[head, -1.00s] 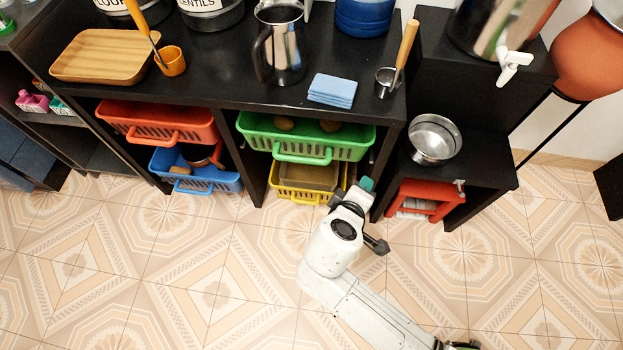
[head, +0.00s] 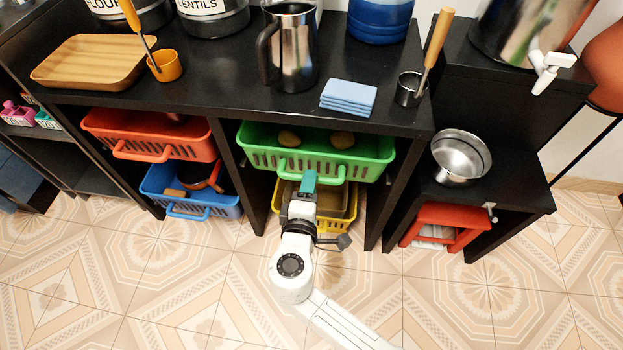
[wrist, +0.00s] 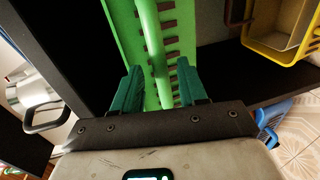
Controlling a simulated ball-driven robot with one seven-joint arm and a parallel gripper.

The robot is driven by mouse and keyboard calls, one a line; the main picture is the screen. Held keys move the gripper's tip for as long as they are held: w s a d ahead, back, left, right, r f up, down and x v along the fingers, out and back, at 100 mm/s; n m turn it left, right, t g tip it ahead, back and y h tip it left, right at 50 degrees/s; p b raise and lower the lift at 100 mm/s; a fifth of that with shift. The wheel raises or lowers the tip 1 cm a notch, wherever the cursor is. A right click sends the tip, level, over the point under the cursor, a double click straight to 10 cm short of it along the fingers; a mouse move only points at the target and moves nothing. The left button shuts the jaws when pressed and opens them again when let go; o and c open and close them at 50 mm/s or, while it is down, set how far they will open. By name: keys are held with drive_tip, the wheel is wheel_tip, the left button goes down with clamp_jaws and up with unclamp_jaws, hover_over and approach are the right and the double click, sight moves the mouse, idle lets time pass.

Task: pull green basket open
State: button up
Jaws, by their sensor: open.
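The green basket (head: 366,170) sits in the upper middle bay of the black shelf, with its handle bar across its front. In the wrist view the green basket (wrist: 123,28) fills the upper middle, and its handle (wrist: 152,45) runs up between my teal fingers. My gripper (head: 308,183) is at the basket's front by the handle. In the wrist view my gripper (wrist: 159,82) is open, with one finger on each side of the handle bar. I cannot tell whether either finger touches it.
A yellow basket (head: 345,222) sits directly below the green one. Red (head: 190,147) and blue (head: 205,205) baskets fill the left bay. A black side stand (head: 510,185) bears a metal pot (head: 460,157). The tiled floor in front is clear.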

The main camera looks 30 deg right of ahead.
drive_tip(key=shift+x, duration=1.7)
drive_tip(key=shift+c, duration=0.4)
clamp_jaws()
